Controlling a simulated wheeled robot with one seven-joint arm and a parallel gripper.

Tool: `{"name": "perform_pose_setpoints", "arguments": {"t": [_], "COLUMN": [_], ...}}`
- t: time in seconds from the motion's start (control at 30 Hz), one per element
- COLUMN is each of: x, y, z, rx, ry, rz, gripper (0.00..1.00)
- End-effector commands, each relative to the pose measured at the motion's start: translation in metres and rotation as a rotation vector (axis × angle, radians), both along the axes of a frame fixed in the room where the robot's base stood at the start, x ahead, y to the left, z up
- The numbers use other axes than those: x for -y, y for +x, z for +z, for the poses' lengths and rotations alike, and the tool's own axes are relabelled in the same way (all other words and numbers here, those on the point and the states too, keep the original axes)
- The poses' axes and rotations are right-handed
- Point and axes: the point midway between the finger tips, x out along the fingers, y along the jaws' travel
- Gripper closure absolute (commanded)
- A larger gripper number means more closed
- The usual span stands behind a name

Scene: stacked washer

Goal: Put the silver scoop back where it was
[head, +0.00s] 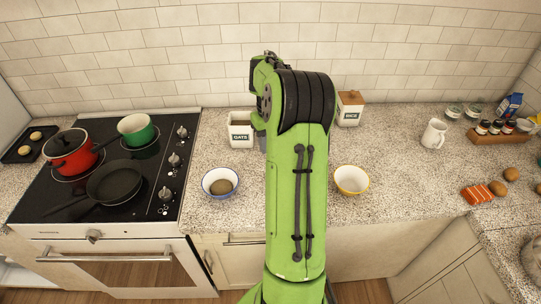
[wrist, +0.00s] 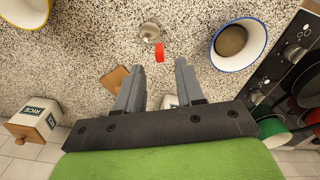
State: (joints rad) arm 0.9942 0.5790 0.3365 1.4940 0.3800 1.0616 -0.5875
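The silver scoop (wrist: 150,32) with a red handle (wrist: 159,53) lies on the speckled counter in the wrist view, just beyond my fingertips. My gripper (wrist: 160,68) is open and empty, its two grey fingers apart, with the handle near the line between them but not held. My arm hides the scoop in the head view. The white OATS canister (head: 241,130) stands lidless at the back of the counter; part of a white canister (wrist: 170,101) shows behind my fingers in the wrist view. A flat wooden lid (wrist: 113,80) lies on the counter beside one finger.
A blue-rimmed bowl (head: 220,183) with brownish contents stands left of my arm. An empty yellow-rimmed bowl (head: 351,180) stands right. The lidded RICE canister (head: 348,110) is at the back. The stove (head: 110,170) with pots is left.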

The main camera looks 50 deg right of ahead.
Motion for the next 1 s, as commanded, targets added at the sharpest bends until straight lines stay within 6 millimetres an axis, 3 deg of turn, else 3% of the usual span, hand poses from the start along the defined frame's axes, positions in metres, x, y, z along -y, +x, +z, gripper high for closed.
{"name": "perform_pose_setpoints", "arguments": {"t": [0.03, 0.13, 0.37, 0.47, 0.57, 0.7, 0.83, 0.9, 1.0], "x": [0.0, 0.0, 0.0, -0.012, -0.055, -0.147, -0.228, -0.265, -0.302], "y": [0.001, 0.0, 0.0, 0.004, 0.011, 0.002, -0.036, -0.064, -0.101], "z": [0.015, 0.033, 0.044, 0.053, 0.081, 0.124, 0.144, 0.144, 0.133], "rx": [0.003, 0.001, -0.001, 0.003, 0.023, 0.097, 0.218, 0.298, 0.396], "ry": [-0.004, -0.002, 0.0, -0.017, -0.076, -0.172, -0.217, -0.211, -0.173], "rz": [0.001, 0.001, 0.001, 0.02, 0.085, 0.198, 0.293, 0.343, 0.399], "gripper": [0.62, 0.62, 0.62, 0.62, 0.62, 0.62, 0.62, 0.62, 0.62]}}
